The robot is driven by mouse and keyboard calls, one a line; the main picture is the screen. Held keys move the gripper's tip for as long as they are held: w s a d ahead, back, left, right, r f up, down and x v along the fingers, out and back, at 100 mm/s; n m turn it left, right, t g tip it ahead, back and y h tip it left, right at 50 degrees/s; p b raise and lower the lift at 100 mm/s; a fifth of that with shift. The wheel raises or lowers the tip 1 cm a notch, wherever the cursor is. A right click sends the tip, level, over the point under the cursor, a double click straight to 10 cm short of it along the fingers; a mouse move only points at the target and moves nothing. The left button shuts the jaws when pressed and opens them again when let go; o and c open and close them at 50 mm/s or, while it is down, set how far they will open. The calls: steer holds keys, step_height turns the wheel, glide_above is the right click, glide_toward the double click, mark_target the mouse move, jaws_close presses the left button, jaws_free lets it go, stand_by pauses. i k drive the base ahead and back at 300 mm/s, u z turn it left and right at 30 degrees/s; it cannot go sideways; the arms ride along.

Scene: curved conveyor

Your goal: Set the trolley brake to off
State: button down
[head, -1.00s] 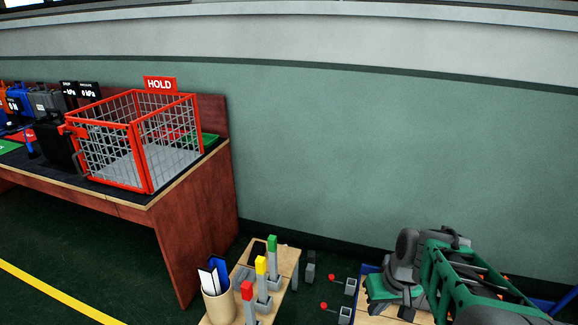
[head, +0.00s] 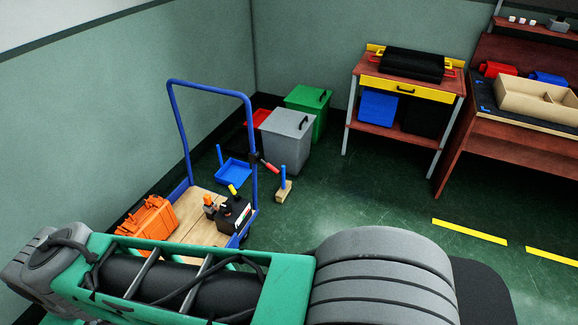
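The trolley has a blue tube handle (head: 177,120) and a wooden deck (head: 195,232) with blue edges. It stands by the left wall, beyond my green and grey arm. The arm hides the near part of the deck. A lever with a red grip (head: 269,166) shows just right of the handle's right upright. I cannot tell whether it is the brake or which setting it is in. My gripper is not in view; only arm links show.
On the deck are an orange crate (head: 147,229) and a black item with a yellow top (head: 233,212). Behind stand a grey bin (head: 287,138), a green bin (head: 320,98) and a blue dustpan (head: 233,172). A workbench (head: 400,141) stands at the back; open floor lies right of the trolley.

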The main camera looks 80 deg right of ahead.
mark_target(269, 165)
steer(key=z, duration=0.15)
steer(key=k, duration=0.15)
steer(key=z, duration=2.15)
steer(key=k, duration=0.65)
steer(key=u, duration=0.45)
steer(key=i, duration=1.55)
steer(key=z, duration=0.7)
